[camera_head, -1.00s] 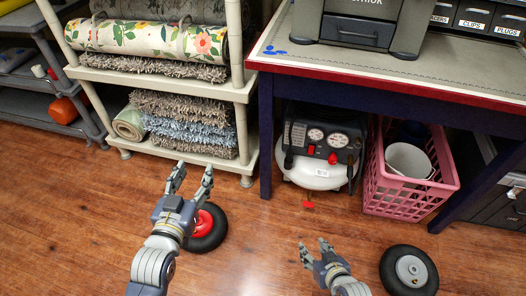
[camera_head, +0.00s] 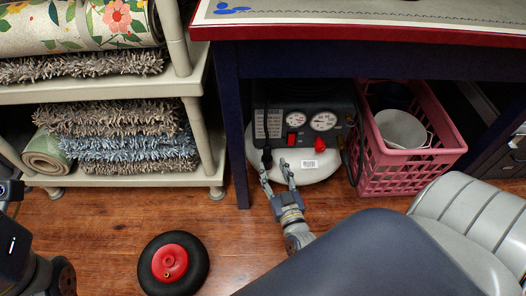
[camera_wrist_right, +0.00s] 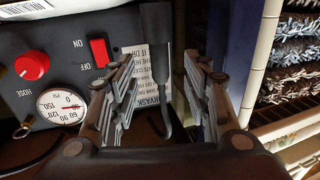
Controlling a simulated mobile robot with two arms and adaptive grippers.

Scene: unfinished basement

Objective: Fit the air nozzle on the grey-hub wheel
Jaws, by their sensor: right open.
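The air compressor (camera_head: 312,165) stands under the workbench, with gauges, a red switch and a red knob. A dark piece that looks like the air nozzle (camera_head: 267,157) hangs at the left of its panel. My right gripper (camera_head: 276,170) is open, its fingertips just in front of that piece. In the right wrist view the gripper (camera_wrist_right: 165,62) is open, with a grey hooked strip (camera_wrist_right: 166,95) showing between its fingers; whether anything touches them I cannot tell. The grey-hub wheel does not show now.
A red-hub wheel (camera_head: 196,265) lies on the wooden floor. A pink crate (camera_head: 410,168) with a white bucket (camera_head: 400,129) stands right of the compressor. A shelf (camera_head: 140,180) with rugs is at left. The bench leg (camera_head: 232,130) is close beside my right gripper.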

